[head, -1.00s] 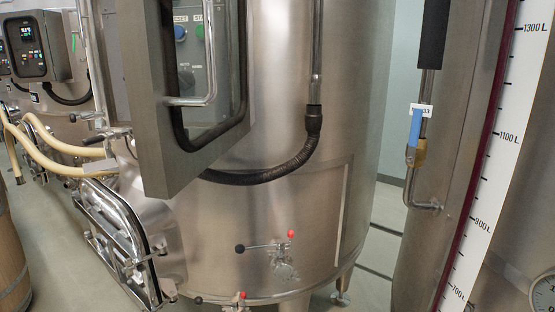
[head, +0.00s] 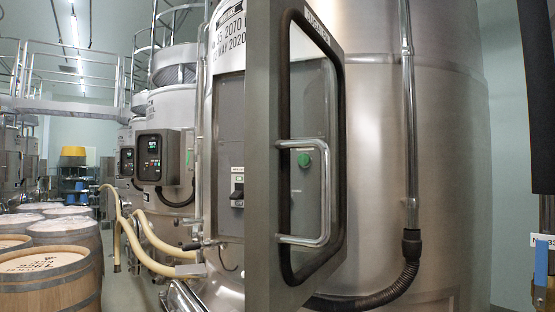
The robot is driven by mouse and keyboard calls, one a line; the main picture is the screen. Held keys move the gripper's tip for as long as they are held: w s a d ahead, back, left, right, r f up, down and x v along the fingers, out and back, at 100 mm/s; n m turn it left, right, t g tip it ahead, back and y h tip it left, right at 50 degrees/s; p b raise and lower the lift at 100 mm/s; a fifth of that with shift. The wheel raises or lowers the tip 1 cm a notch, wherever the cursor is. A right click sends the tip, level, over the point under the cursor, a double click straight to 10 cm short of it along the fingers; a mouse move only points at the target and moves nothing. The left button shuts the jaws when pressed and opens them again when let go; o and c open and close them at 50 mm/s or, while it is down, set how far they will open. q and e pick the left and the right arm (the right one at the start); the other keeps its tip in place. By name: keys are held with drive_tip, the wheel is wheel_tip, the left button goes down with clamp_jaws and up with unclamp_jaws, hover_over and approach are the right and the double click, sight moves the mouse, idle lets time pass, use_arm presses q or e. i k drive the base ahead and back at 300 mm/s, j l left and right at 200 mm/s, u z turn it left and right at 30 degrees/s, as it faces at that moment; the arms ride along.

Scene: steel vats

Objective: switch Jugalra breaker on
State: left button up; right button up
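The cabinet door (head: 262,150) stands swung open in the head view. It has a dark-sealed window, a chrome bar handle (head: 324,190) and a name label (head: 318,27) at the top, too small to read surely. Left of the door's edge, the cabinet's grey inner panel (head: 228,130) shows, with a small breaker (head: 237,187) with a black lever and a white label. I cannot tell its lever position. A green button (head: 305,160) shows through the door window. The door hides part of the cabinet. Neither of my grippers is in view.
A steel vat (head: 450,150) fills the right, with a pipe and black hose (head: 385,295). Cream hoses (head: 150,240) and other control boxes (head: 157,157) are at left. Wooden barrels (head: 45,280) stand at lower left, with some floor beside them.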

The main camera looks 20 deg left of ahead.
sight(237, 194)
drive_tip(key=u, duration=0.5)
drive_tip(key=i+u, duration=0.1)
drive_tip(key=u, duration=0.4)
drive_tip(key=l+u, duration=0.1)
drive_tip(key=u, duration=0.35)
drive_tip(key=i+l+u, duration=0.1)
drive_tip(key=u, duration=0.4)
drive_tip(key=l+u, duration=0.1)
drive_tip(key=u, duration=0.4)
drive_tip(key=l+u, duration=0.1)
drive_tip(key=u, duration=0.4)
drive_tip(key=l+z, duration=0.15)
drive_tip(key=z, duration=0.7)
